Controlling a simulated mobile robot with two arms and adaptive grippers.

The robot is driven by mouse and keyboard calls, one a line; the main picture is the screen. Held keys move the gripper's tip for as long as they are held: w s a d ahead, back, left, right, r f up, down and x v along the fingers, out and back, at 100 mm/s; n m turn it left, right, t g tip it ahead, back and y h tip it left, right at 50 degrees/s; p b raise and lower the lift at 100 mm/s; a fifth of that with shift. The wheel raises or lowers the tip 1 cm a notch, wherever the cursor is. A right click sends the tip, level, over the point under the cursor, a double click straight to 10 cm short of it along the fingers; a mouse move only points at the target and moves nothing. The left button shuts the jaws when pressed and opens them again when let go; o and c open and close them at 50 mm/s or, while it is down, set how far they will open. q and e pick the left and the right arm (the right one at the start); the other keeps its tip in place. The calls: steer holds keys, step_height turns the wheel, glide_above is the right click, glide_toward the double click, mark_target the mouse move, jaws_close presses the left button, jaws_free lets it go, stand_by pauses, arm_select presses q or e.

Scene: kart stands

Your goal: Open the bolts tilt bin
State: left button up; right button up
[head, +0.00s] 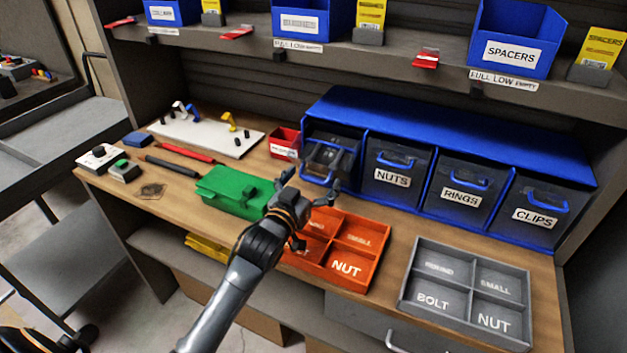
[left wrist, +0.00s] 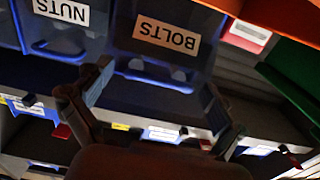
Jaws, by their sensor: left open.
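The bolts tilt bin (head: 347,139) is the leftmost bin in the blue rack (head: 450,140) on the bench, left of the nuts bin (head: 395,170). My left gripper (head: 311,182) is in front of it and covers much of its front in the head view. In the left wrist view, which is upside down, the BOLTS label (left wrist: 166,34) faces me. The bin's blue handle (left wrist: 155,76) lies between the open fingers of my left gripper (left wrist: 158,82). I cannot tell whether the fingers touch the handle. The bin looks shut. My right gripper is not in view.
A small red bin (head: 284,143) stands just left of the rack. A grey divided tray (head: 468,290) is at front right. A shelf (head: 400,62) with blue bins overhangs the bench.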

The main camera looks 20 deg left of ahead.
mark_target(321, 168)
arm_select(q)
step_height(321, 168, up, 9)
steer(key=shift+r, duration=0.2)
steer(key=shift+c, duration=0.6)
steer(key=shift+s+d+f, duration=0.15)
steer(key=shift+s+f, duration=0.05)
steer(key=c, duration=0.4)
steer(key=shift+g, duration=0.3)
steer(key=s+f, duration=0.1)
steer(key=s+d+f, duration=0.1)
steer(key=s, duration=0.1)
steer(key=shift+s+f, duration=0.25)
steer(key=shift+f, duration=0.05)
steer(key=c, duration=0.7)
steer(key=s, duration=0.2)
steer(key=s+f, duration=0.1)
steer(key=s, duration=0.1)
steer(key=s+f+p, duration=0.1)
steer(key=s, duration=0.1)
steer(key=shift+s+a+f, duration=0.1)
steer(key=shift+s+f, duration=0.1)
jaws_close()
steer(key=shift+g, duration=0.3)
steer(key=w, duration=0.3)
steer(key=w+f+p, duration=0.1)
steer(key=w, duration=0.5)
steer(key=shift+w+f, duration=0.2)
steer(key=shift+w, duration=0.05)
steer(key=shift+p, duration=0.3)
